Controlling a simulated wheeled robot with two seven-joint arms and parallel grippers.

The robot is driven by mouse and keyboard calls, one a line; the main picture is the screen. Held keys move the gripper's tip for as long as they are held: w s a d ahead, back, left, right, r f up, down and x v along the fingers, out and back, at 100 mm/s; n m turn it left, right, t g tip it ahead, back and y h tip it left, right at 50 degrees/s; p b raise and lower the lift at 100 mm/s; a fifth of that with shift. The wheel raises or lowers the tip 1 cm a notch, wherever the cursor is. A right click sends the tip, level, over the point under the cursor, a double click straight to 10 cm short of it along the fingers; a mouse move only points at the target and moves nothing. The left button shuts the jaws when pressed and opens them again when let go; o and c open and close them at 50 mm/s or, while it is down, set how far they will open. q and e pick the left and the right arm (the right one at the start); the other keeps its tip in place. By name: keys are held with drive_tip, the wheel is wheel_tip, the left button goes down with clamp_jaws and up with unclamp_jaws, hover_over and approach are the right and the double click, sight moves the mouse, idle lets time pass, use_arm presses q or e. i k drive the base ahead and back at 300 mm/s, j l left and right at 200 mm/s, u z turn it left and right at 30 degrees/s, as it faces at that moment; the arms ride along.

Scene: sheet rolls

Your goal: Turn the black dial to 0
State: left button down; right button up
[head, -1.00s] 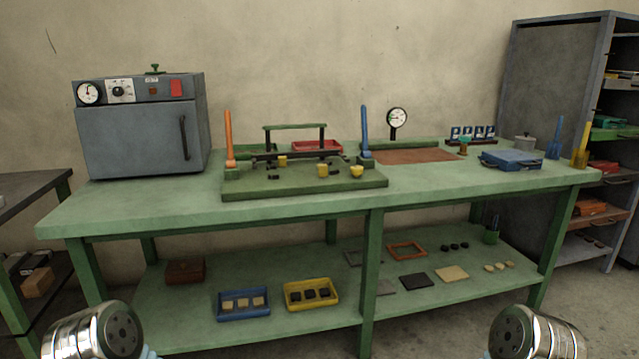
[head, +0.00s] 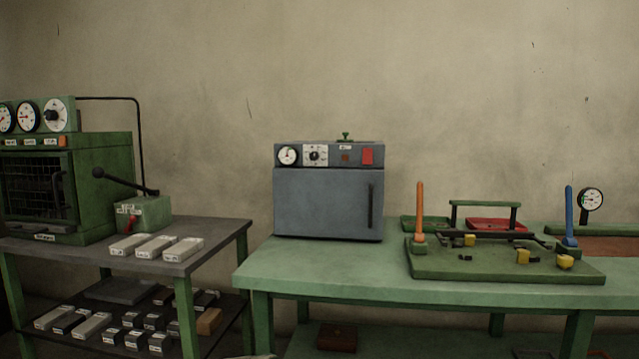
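A small black dial (head: 314,155) sits on a white marked plate on the front panel of the grey oven (head: 322,203). The marks and the dial's setting are too small to read. A round gauge (head: 288,155) is to its left and a red switch (head: 367,155) to its right. Another black knob (head: 52,115) sits on a white round face on top of the green machine (head: 95,180) at the left. Neither of my grippers is in view.
The oven stands on the green bench (head: 330,265), whose front left part is clear. A green fixture plate (head: 500,272) with an orange lever (head: 420,210) and a blue lever (head: 569,212) is to the right. A grey table (head: 215,240) with pale boxes stands left, across a gap.

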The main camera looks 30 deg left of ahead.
sight(314, 156)
drive_tip(key=j, duration=0.6)
drive_tip(key=j+z, duration=0.15)
drive_tip(key=j, duration=0.5)
drive_tip(key=k+j, duration=0.1)
drive_tip(key=j, duration=0.5)
drive_tip(key=j+z, duration=0.1)
drive_tip(key=j, duration=0.55)
drive_tip(key=k+j+z, duration=0.1)
drive_tip(key=j, duration=0.5)
drive_tip(key=k+j, duration=0.1)
drive_tip(key=j, duration=0.5)
drive_tip(key=k+j+z, duration=0.1)
drive_tip(key=j, duration=0.5)
drive_tip(key=i+l, duration=0.1)
drive_tip(key=l, duration=0.3)
